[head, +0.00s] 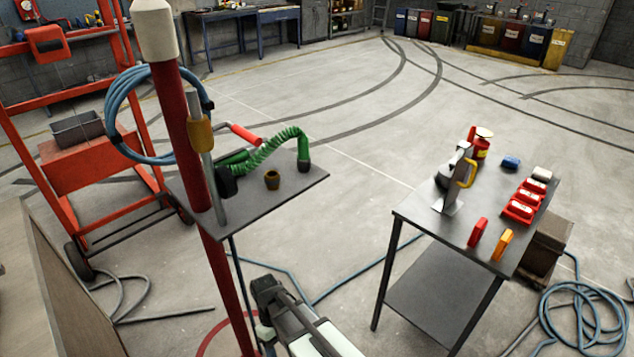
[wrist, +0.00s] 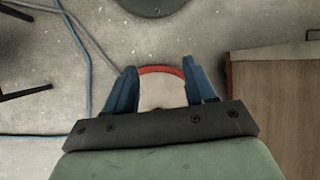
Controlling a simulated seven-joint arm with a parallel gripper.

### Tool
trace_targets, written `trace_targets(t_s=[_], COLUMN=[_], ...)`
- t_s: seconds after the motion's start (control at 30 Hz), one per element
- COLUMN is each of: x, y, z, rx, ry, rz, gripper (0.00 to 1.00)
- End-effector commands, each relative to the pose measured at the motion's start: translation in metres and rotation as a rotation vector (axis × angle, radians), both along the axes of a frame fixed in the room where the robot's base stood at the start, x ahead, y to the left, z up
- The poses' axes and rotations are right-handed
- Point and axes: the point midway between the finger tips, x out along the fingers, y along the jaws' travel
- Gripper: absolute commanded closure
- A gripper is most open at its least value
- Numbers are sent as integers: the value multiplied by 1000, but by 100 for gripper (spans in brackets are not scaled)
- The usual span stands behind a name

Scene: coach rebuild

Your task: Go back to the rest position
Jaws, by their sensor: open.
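In the head view my arm reaches in at the bottom middle, below the small shelf and left of the table. The fingertips cannot be made out in that view.
A red post (head: 184,130) carries a grey shelf (head: 300,184) with a green coiled hose (head: 268,146). A metal table (head: 408,214) with red and yellow items stands at right. A red cart (head: 75,165) stands at left. Blue hoses (head: 575,318) lie on the floor.

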Motion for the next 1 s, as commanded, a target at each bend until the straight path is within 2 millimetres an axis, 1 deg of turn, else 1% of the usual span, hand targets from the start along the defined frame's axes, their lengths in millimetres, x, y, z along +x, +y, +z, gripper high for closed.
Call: trace_targets(t_s=[0.03,0.1,0.27,0.3,0.37,0.5,0.67,0.8,0.9,1.0], x=[-4,-7,-20,-25,-32,-54,-85,-116,-137,-155], y=[-21,-43,-93,-105,-123,-162,-201,-230,-246,-257], z=[-13,-30,-65,-73,-85,-110,-135,-154,-164,-172], rx=[-14,-30,-69,-79,-94,-127,-165,-197,-217,-234], ry=[2,0,-2,-3,-3,-2,3,9,14,19], rz=[-44,-97,-219,-248,-293,-396,-510,-608,-671,-720], gripper=[45,45,45,45,45,45,45,45,45,45])
